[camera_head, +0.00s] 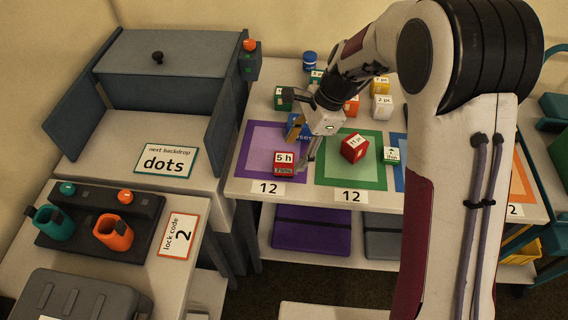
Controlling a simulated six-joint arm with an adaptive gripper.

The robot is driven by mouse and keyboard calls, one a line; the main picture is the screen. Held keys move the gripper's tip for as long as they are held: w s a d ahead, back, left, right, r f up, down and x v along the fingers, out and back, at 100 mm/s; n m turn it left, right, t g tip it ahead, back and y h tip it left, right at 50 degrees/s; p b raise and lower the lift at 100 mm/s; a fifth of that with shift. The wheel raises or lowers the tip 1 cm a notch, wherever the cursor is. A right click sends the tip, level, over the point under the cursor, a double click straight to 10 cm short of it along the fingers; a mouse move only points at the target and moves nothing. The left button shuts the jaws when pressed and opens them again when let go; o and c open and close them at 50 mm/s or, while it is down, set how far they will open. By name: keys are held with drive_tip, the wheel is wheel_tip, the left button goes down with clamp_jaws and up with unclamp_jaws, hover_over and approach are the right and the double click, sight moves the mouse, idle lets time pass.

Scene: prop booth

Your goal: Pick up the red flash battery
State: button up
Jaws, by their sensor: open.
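A small red block labelled "5 h" (284,170) sits on the purple-bordered square at the left of the table; its lower label is too small to read surely. A second red block (354,148) with a white label sits tilted or turned on the green-bordered square. My gripper (308,160) points down just right of the "5 h" block, apart from it as far as I can see. It is open, with nothing seen between its fingers. One finger is partly hidden by the gripper body.
Behind my gripper stand a blue block (296,126), a green-and-white block (284,100), a white block (382,108) and several others. My arm hides the table's right part. Left are a grey cabinet (165,75) and holders with cups (113,233).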

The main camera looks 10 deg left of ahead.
sight(285, 158)
drive_tip(key=shift+w+a+r+m+t, duration=0.15)
drive_tip(key=shift+w+a+r+m, duration=0.25)
drive_tip(key=shift+m, duration=0.2)
drive_tip(key=shift+w+a+r+m+t, duration=0.15)
drive_tip(key=shift+w+r+m, duration=0.1)
drive_tip(key=shift+w+m, duration=0.3)
drive_tip(key=shift+m, duration=0.75)
drive_tip(key=shift+s+a, duration=0.1)
drive_tip(key=shift+x, duration=1.25)
drive_tip(key=shift+f, duration=0.1)
drive_tip(key=shift+s+a+f, duration=0.15)
drive_tip(key=shift+f, duration=0.45)
drive_tip(key=shift+s+a+f, duration=0.1)
drive_tip(key=shift+s+f, duration=0.05)
drive_tip(key=shift+f, duration=0.45)
drive_tip(key=shift+s+a+f, duration=0.15)
drive_tip(key=shift+s+f, duration=0.05)
drive_tip(key=shift+f, duration=0.45)
drive_tip(key=shift+a+f, duration=0.25)
drive_tip(key=shift+f, duration=0.35)
